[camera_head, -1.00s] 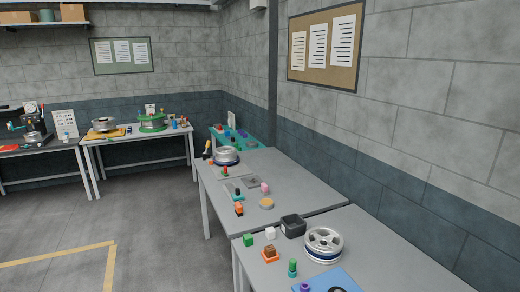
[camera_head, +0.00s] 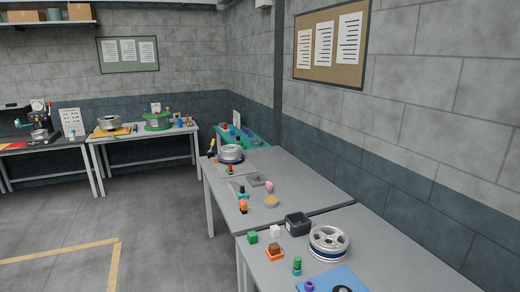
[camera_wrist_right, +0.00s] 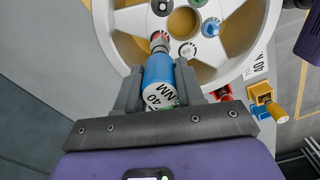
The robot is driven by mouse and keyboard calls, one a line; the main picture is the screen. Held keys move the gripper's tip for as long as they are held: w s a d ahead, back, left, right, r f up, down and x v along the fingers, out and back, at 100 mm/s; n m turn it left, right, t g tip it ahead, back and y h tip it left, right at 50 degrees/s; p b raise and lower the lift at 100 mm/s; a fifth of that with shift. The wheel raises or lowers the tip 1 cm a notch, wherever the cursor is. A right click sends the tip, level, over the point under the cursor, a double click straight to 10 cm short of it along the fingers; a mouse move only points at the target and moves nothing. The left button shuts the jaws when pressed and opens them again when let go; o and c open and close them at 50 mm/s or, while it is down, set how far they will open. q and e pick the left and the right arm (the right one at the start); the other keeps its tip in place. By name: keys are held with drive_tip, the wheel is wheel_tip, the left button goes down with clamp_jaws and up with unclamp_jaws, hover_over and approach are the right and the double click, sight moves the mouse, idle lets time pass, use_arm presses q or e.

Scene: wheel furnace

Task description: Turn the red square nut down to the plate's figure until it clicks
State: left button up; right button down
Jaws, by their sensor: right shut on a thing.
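In the right wrist view my right gripper (camera_wrist_right: 160,95) is shut on a blue cylindrical tool (camera_wrist_right: 158,72) whose pale end is marked "40 NM". The tool's narrow grey and reddish tip (camera_wrist_right: 159,42) points at a silver spoked wheel (camera_wrist_right: 236,62). I cannot tell whether the tip touches a nut, and no red square nut shows clearly; the tool may hide it. A blue nut (camera_wrist_right: 211,27) and a white nut (camera_wrist_right: 188,50) sit on the wheel. A white plate (camera_wrist_right: 256,66) with a figure ending in "40" is at its right rim. Neither gripper shows in the head view.
In the right wrist view a red piece (camera_wrist_right: 223,93) and a yellow-and-orange piece (camera_wrist_right: 266,100) stand right of the gripper. In the head view a wheel (camera_head: 329,243), a dark bin (camera_head: 298,223) and small blocks stand on the near table (camera_head: 385,260). The floor (camera_head: 50,225) at left is clear.

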drive_tip(key=shift+f+b, duration=0.55)
drive_tip(key=shift+f, duration=0.1)
drive_tip(key=c, duration=0.6)
unclamp_jaws()
